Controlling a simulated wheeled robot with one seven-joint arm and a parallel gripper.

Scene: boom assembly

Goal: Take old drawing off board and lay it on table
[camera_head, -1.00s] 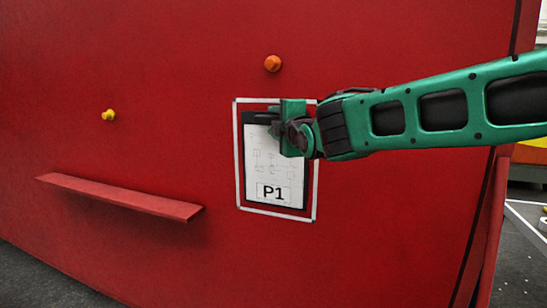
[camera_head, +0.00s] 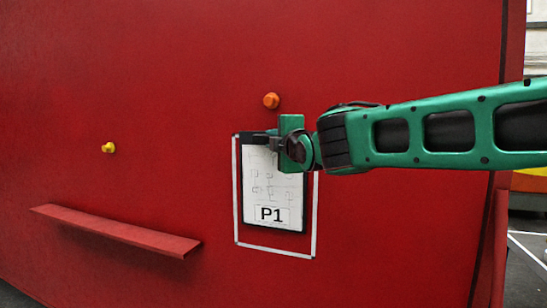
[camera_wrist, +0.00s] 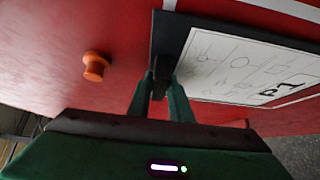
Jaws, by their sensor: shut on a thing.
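The old drawing (camera_head: 270,190) is a white sheet marked P1 on a dark backing, upright in front of the red board (camera_head: 400,50). My gripper (camera_head: 273,138) is shut on the drawing's top edge. In the wrist view the drawing (camera_wrist: 230,65) extends to the right of my gripper (camera_wrist: 163,75), whose fingers close on its dark edge. A white outline (camera_head: 237,200) on the board surrounds the drawing, with a wider gap below it than above. I cannot tell how far the drawing stands off the board. No table shows.
An orange knob (camera_head: 271,101) sticks out above the drawing and shows left of my fingers in the wrist view (camera_wrist: 96,66). A yellow knob (camera_head: 108,147) and a red ledge (camera_head: 115,230) are further left.

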